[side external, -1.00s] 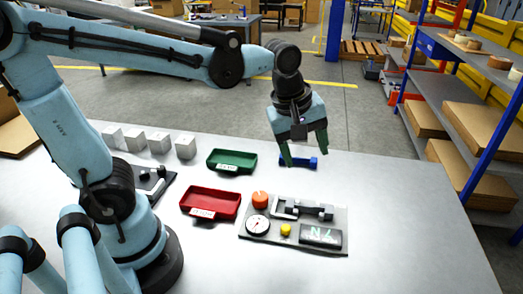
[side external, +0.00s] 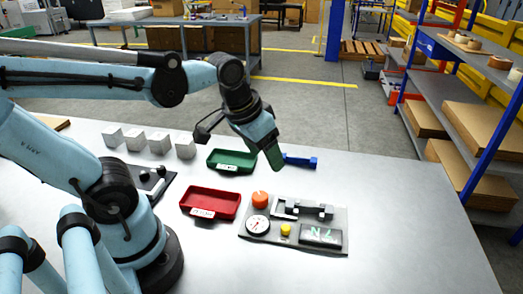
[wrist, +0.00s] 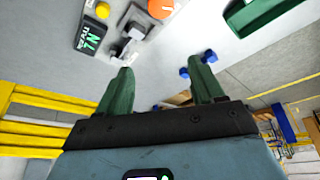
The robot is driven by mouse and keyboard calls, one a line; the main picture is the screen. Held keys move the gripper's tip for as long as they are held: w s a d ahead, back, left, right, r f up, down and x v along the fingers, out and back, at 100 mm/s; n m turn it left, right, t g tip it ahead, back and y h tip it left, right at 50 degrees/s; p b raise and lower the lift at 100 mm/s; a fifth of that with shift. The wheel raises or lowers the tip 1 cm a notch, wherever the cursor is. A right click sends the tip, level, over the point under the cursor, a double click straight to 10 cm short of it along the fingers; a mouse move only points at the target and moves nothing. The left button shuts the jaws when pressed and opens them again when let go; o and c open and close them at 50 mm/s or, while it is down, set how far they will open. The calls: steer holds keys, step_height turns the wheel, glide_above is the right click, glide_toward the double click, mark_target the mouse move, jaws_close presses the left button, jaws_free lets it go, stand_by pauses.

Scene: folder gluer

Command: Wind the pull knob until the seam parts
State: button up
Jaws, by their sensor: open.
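The test fixture is a grey plate (side external: 262,235) on the table, flat and apart from my gripper. It carries an orange knob (side external: 260,199), also in the wrist view (wrist: 160,8), a round white dial (side external: 257,225), a yellow button (side external: 286,229) and a dark display (side external: 320,236) with green marks. Grey clamp parts (side external: 300,209) stand along its back edge. Any seam between them is too small to make out. My gripper (side external: 274,160) is tilted above the table behind the fixture. In the wrist view its green fingers (wrist: 160,85) are spread and empty.
A blue dumbbell-shaped piece (side external: 300,161) lies just right of my fingertips in the side view. A green tray (side external: 232,169) and a red tray (side external: 210,215) lie to the left. Several white cubes (side external: 159,143) stand behind. The table right of the fixture is clear.

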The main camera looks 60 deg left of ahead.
mark_target(260, 195)
steer(key=shift+s+a+f+n+g, duration=0.2)
steer(key=shift+f+g, duration=0.55)
steer(key=shift+f, duration=1.2)
steer(key=shift+w+a+f+n+g, duration=0.2)
steer(key=shift+f+g, duration=0.5)
steer(key=shift+f, duration=1.3)
steer(key=shift+s+f+n+g, duration=0.25)
steer(key=shift+f+g, duration=0.5)
steer(key=shift+f, duration=1.2)
steer(key=c, duration=1.1)
steer(key=shift+o, duration=0.2)
steer(key=m, duration=0.3)
steer(key=shift+w+m, duration=0.1)
steer(key=shift+m, duration=2.15)
